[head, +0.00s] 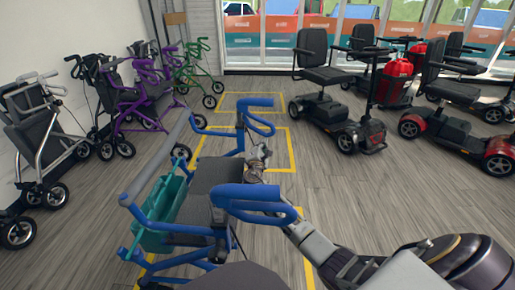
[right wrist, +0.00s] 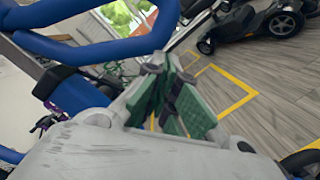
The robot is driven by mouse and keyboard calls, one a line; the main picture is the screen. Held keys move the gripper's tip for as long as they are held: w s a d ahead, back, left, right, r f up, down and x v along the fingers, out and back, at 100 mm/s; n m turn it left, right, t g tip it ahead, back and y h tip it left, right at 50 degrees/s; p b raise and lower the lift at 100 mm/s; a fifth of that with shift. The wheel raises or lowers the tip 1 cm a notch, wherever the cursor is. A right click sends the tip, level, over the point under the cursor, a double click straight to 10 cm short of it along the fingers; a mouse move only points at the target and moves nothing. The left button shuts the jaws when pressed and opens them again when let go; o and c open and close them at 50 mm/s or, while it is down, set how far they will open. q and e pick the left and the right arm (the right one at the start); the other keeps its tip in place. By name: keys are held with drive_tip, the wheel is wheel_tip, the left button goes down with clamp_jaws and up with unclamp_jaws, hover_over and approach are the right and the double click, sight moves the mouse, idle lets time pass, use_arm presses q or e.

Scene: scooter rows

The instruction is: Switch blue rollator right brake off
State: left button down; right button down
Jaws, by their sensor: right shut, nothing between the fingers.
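The blue rollator (head: 205,173) stands in front of me in the head view, with a grey seat and a teal bag (head: 160,215) on its left side. Its near handle with a looped blue brake lever (head: 258,208) is closest to me, and its far handle with another loop (head: 262,122) is behind. My right gripper (head: 259,154) is between the two handles, right of the seat, apparently touching neither loop. In the right wrist view its green-padded fingers (right wrist: 174,98) are together and empty. Blue tubes (right wrist: 110,45) cross that view's upper left. Brake position is unclear. My left gripper is out of view.
Purple (head: 145,95), green (head: 195,68) and grey rollators (head: 45,140) line the left wall. Several mobility scooters (head: 335,95) stand at the right and back. Yellow floor outlines (head: 290,150) surround the blue rollator. Open wood floor lies to its right.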

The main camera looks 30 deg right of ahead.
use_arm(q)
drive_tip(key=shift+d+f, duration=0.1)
use_arm(e)
drive_tip(key=shift+s+d+r, duration=0.2)
drive_tip(key=shift+d+r, duration=0.15)
drive_tip(key=shift+d, duration=0.1)
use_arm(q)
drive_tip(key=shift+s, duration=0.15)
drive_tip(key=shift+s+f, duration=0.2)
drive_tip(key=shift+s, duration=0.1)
